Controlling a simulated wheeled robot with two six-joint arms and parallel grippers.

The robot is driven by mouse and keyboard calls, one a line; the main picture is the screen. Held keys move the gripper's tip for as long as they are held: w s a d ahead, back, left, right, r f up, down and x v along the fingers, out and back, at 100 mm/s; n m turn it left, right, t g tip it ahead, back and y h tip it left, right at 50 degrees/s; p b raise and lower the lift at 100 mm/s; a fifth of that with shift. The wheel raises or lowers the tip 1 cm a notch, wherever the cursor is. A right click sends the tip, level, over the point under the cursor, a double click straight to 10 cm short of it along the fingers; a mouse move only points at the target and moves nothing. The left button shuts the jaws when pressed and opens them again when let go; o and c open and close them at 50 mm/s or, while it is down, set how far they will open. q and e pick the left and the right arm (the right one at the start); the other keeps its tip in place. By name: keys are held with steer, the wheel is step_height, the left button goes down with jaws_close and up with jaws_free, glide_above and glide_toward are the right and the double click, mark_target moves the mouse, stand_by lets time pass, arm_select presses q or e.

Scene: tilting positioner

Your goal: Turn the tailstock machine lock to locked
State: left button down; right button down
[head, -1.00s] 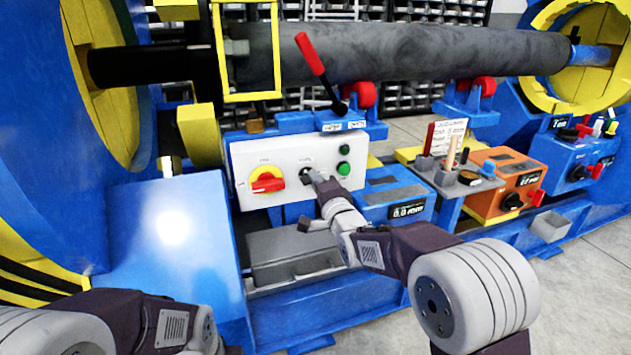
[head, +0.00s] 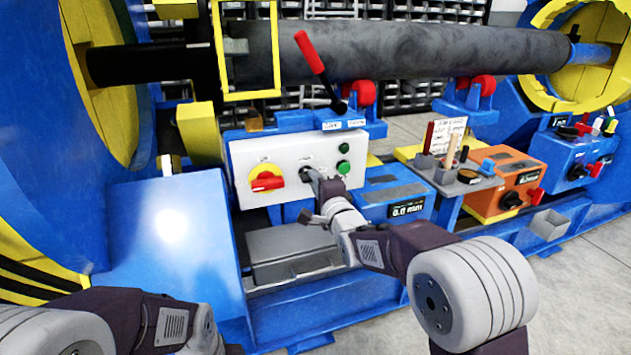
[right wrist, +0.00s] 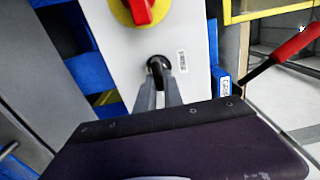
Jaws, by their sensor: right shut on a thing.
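A white control panel (head: 262,205) carries a black rotary switch (head: 306,173) between a red-and-yellow rotary switch (head: 266,181) and green buttons. I take the black switch as the lock, but its label is too small to read. My right gripper (head: 313,179) is at the black switch. In the right wrist view its two fingers (right wrist: 158,92) close around the switch's black knob (right wrist: 157,68). The fingers partly hide the knob, so I cannot tell its setting. My left arm shows at the lower left, but its gripper is not in view.
A red-handled lever (head: 318,65) rises above the panel. A blue box with a display (head: 393,199) and an orange box (head: 508,185) stand to the right. A grey tray (head: 292,250) lies below the panel. The large dark roller (head: 400,52) runs behind.

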steer(key=c, duration=1.5)
jaws_free()
steer(key=shift+o, duration=0.2)
steer(key=p+v, duration=0.2)
steer(key=v, duration=0.7)
